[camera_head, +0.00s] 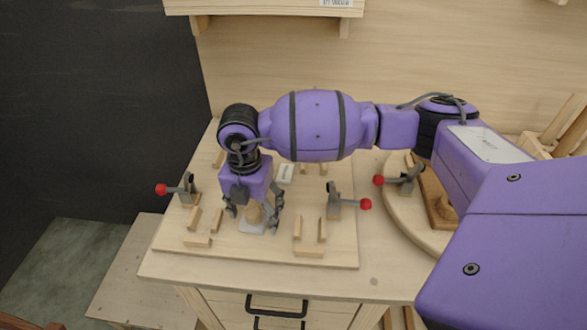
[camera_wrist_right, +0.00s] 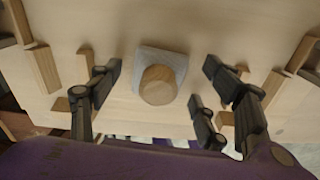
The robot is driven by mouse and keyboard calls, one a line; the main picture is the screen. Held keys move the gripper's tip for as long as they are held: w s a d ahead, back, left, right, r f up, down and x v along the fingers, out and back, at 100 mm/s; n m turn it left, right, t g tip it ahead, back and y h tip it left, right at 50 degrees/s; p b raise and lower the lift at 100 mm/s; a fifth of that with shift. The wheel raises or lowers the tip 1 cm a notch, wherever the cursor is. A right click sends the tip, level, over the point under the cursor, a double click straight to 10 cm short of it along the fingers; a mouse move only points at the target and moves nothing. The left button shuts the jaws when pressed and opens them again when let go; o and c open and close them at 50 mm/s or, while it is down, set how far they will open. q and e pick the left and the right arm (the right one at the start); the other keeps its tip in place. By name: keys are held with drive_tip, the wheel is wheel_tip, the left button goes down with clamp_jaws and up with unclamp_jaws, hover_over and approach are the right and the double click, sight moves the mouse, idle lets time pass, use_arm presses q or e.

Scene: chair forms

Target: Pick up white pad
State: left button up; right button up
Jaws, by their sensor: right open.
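The white pad (camera_head: 251,226) lies on the wooden fixture board, with a round wooden knob (camera_head: 254,213) on top of it. In the right wrist view the pad (camera_wrist_right: 172,60) looks light grey and the knob (camera_wrist_right: 158,85) sits at its middle. My right gripper (camera_head: 254,218) points down over the knob. In the right wrist view its fingers (camera_wrist_right: 150,100) are spread wide on either side of the knob and pad, apart from both. The gripper is open and empty. My left gripper is not in view.
Toggle clamps with red tips stand on the board at the left (camera_head: 187,188) and right (camera_head: 336,203). Small wooden blocks (camera_head: 297,229) stand around the pad. Another white piece (camera_head: 286,173) lies behind. A round wooden turntable (camera_head: 395,215) is at the right.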

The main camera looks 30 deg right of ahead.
sight(252, 209)
drive_tip(key=shift+w, duration=0.1)
drive_tip(key=c, duration=1.2)
drive_tip(key=shift+c, duration=0.2)
drive_tip(key=shift+r, duration=0.1)
drive_tip(key=shift+r, duration=0.55)
wheel_tip(252, 209, up, 2)
drive_tip(key=shift+r, duration=0.15)
drive_tip(key=s+a+r, duration=0.9)
drive_tip(key=a, duration=0.1)
drive_tip(key=shift+a+r, duration=0.25)
drive_tip(key=shift+a, duration=0.1)
drive_tip(key=shift+s, duration=0.1)
